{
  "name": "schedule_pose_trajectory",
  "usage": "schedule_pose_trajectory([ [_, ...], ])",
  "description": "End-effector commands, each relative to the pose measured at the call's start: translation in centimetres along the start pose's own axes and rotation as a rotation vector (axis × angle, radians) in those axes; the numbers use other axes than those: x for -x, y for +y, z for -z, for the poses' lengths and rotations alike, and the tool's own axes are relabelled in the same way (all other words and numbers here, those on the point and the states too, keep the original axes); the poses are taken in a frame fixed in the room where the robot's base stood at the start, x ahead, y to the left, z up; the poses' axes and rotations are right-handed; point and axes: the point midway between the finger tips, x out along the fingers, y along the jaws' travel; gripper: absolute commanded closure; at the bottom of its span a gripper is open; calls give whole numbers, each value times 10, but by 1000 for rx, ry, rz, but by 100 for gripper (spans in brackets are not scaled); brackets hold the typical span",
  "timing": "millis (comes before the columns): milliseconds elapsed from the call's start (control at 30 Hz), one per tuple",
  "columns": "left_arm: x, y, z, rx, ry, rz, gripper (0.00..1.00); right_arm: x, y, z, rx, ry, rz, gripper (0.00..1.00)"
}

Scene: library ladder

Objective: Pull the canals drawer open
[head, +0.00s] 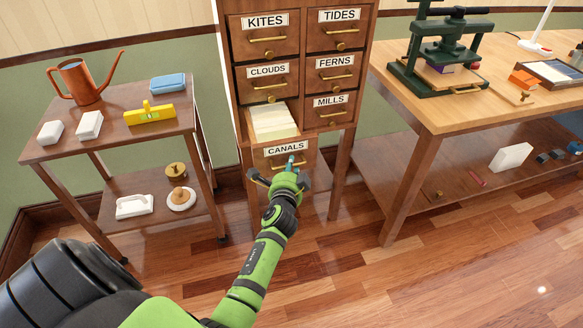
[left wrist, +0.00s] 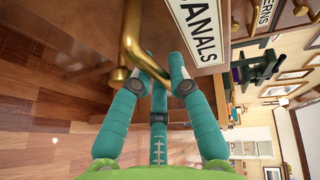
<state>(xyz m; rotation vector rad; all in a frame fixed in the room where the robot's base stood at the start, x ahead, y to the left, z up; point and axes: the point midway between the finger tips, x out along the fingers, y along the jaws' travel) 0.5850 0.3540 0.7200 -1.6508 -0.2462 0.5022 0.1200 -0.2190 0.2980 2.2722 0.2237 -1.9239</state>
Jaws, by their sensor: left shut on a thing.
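The canals drawer (head: 285,152) is the lowest drawer of the wooden card cabinet (head: 235,92). It stands out from the cabinet, and a stack of cream cards (head: 272,121) shows inside it. My left gripper (head: 291,168) is at the drawer's front, below its label, and hides part of the handle. In the left wrist view, the teal fingers (left wrist: 160,82) are shut on the curved brass handle (left wrist: 133,50), beside the CANALS label (left wrist: 196,30). My right gripper is in neither view.
A side table (head: 120,128) with an orange watering can (head: 80,82) stands left of the cabinet. A workbench (head: 440,108) with a green press (head: 437,55) stands to the right. The wooden floor (head: 400,285) in front is clear.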

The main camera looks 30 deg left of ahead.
Motion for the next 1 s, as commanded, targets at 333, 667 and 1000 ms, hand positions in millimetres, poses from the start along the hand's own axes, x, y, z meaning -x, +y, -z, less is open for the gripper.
schedule_pose_trajectory([
  [333, 0, 0, 0, 1, 0, 0, 70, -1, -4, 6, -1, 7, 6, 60],
  [667, 27, 1, -1, -1, 0, -1, 70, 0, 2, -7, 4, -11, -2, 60],
  [1000, 97, 1, -1, 1, -1, -2, 70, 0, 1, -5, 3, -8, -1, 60],
])
